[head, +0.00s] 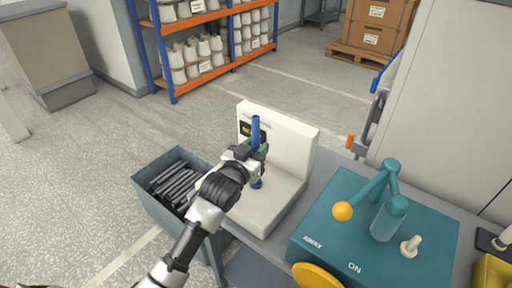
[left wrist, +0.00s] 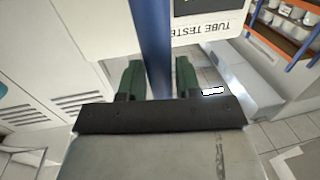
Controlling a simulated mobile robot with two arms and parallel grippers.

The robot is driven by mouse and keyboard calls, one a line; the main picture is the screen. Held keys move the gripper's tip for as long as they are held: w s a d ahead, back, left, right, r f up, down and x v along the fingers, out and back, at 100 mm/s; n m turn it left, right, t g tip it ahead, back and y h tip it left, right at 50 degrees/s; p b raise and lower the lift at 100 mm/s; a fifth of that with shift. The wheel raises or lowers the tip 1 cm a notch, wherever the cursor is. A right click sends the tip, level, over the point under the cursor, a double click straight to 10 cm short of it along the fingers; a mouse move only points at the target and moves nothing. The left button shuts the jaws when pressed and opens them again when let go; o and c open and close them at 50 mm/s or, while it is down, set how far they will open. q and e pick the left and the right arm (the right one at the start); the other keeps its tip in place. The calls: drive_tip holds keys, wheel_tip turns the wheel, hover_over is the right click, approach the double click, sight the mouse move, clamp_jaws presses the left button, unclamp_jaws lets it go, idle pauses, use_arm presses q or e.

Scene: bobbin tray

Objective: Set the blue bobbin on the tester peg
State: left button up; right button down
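The blue bobbin (head: 256,131) is a slim upright tube. The tester's panel reads TUBE TESTE(R) in the wrist view. The tester peg cannot be made out. My right gripper is not in view.
A grey bin (head: 150,200) of dark rods is left of the tester. A teal machine (head: 330,215) with an arm, yellow ball and the words AWAY and ON is at the right. Shelves of white cones (head: 200,60) stand behind, across open floor.

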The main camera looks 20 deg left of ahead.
use_arm(q)
drive_tip(key=shift+s, duration=0.1)
drive_tip(key=shift+s+a+p, duration=0.15)
drive_tip(key=shift+s+p, duration=0.35)
drive_tip(key=shift+s, duration=0.1)
drive_tip(key=shift+s+a+r+p, duration=0.15)
drive_tip(key=shift+s+p, duration=0.3)
drive_tip(key=shift+s, duration=0.55)
drive_tip(key=shift+s+a+f+p, duration=0.1)
drive_tip(key=shift+s+a+p, duration=0.25)
drive_tip(key=shift+s, duration=0.65)
drive_tip(key=p, duration=0.2)
approach(254, 150)
